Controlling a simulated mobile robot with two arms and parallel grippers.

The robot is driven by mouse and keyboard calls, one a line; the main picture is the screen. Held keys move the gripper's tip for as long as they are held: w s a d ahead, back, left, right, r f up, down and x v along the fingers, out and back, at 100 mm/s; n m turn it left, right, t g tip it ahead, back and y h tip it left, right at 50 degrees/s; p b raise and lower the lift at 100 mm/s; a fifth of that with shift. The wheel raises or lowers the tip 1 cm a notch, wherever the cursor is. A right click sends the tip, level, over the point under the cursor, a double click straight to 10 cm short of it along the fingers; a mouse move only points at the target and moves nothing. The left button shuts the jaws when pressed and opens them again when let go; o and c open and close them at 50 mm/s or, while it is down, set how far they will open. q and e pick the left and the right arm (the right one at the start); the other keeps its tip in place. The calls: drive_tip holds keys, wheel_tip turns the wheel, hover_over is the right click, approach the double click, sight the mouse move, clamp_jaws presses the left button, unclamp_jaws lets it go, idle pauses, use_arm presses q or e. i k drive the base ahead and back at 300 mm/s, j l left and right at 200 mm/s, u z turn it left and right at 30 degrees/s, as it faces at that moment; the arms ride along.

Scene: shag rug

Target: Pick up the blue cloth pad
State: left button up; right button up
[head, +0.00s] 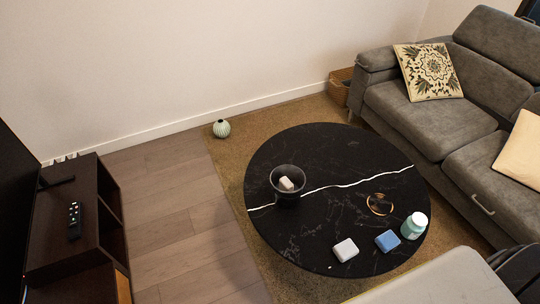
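A small blue pad (387,240) with rounded corners lies flat on the round black marble-patterned table (330,215), close to the table's near right edge. A similar white pad (345,250) lies a little to its left, apart from it. A pale green jar with a white lid (414,226) stands close to its right. Neither of my grippers can be made out in the head view.
The table also bears a dark bowl (287,196) holding a white block and a thin brownish ring-like item (380,204). A grey sofa (430,120) stands right, a dark cabinet (75,225) left. Wooden floor (170,220) between is clear.

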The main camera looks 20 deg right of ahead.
sight(387, 241)
drive_tip(key=z, duration=1.95)
drive_tip(key=j+z, duration=0.4)
drive_tip(key=k+j+z, duration=0.1)
drive_tip(key=j+z, duration=0.3)
